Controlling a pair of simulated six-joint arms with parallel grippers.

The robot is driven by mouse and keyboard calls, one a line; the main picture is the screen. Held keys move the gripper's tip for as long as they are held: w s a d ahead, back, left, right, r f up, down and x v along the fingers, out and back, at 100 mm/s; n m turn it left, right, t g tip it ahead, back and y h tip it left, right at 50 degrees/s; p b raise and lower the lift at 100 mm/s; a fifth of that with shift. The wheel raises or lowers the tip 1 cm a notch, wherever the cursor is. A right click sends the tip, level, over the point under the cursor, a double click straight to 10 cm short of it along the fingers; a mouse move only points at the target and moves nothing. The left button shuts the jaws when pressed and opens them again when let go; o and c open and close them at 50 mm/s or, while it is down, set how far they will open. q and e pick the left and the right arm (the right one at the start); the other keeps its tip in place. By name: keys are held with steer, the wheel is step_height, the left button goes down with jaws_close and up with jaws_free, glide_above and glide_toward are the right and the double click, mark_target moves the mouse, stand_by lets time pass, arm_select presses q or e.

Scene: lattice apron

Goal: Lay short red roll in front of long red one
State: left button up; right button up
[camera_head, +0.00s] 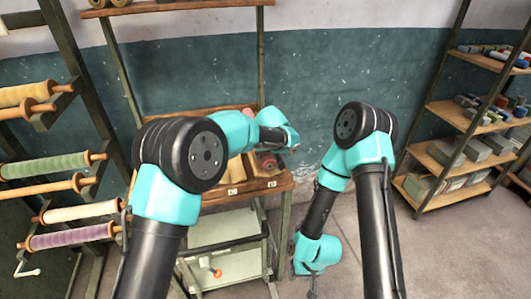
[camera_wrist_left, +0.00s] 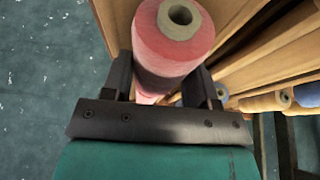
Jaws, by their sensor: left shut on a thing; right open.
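A pinkish-red roll (camera_wrist_left: 165,60) with a pale hollow core fills the top middle of the left wrist view. My left gripper (camera_wrist_left: 162,84) is shut on it, one dark finger on each side. Wooden compartment walls lie beside the roll. In the head view a red round end (camera_head: 267,162) shows in the wooden rack, below my left forearm; I cannot tell which red roll it is. A pink bit (camera_head: 248,112) shows behind the arm. My left fingers are hidden there. My right gripper (camera_head: 312,287) hangs low, away from the rack, open.
The wooden rack (camera_head: 278,184) has divided compartments. Blue (camera_wrist_left: 306,95) and tan (camera_wrist_left: 265,102) rolls lie to the right in the wrist view. A roller stand (camera_head: 45,165) is at left, a stocked shelf (camera_head: 440,155) at right. Floor (camera_head: 430,255) is clear between.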

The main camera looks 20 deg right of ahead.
arm_select(q)
steer(key=shift+f, duration=0.45)
steer(key=o, duration=1)
steer(key=shift+r, duration=0.1)
steer(key=shift+r, duration=0.25)
steer(key=v, duration=1.2)
steer(key=shift+r, duration=0.1)
